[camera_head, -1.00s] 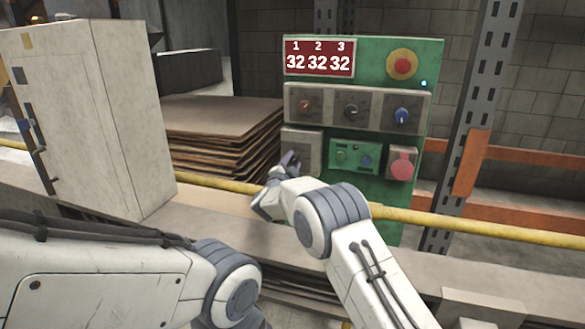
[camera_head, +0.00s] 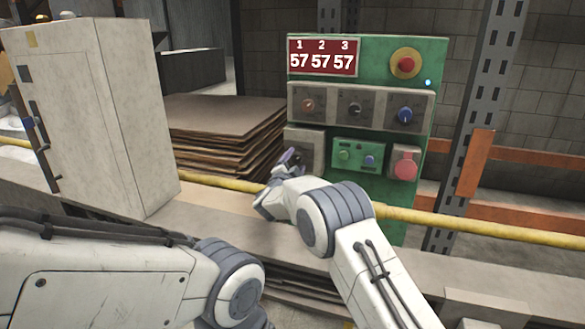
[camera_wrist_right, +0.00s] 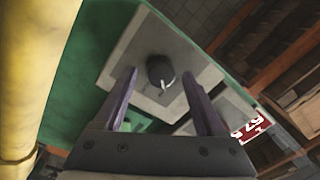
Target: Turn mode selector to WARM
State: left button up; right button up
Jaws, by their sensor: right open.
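The green control panel (camera_head: 390,65) stands at the back right. In the right wrist view a dark knob with a white mark (camera_wrist_right: 160,72) sits on a grey plate (camera_wrist_right: 195,55). My right gripper (camera_head: 290,158) is at the panel's lower left grey box (camera_head: 312,140) and hides part of it. In the right wrist view my right gripper (camera_wrist_right: 158,90) is open, its two fingers apart on either side of the knob in the picture. I cannot tell whether they touch it. No mode labels are legible. My left arm shows at lower left; its gripper is out of view.
A red display (camera_head: 322,57) reads 57 57 57. Three knobs sit on a grey strip (camera_head: 330,112). A red emergency button (camera_head: 405,64) is above. A yellow rail (camera_head: 460,224) crosses before the panel. A white cabinet (camera_head: 115,110) and stacked sheets (camera_head: 220,118) stand left.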

jog(key=v, duration=1)
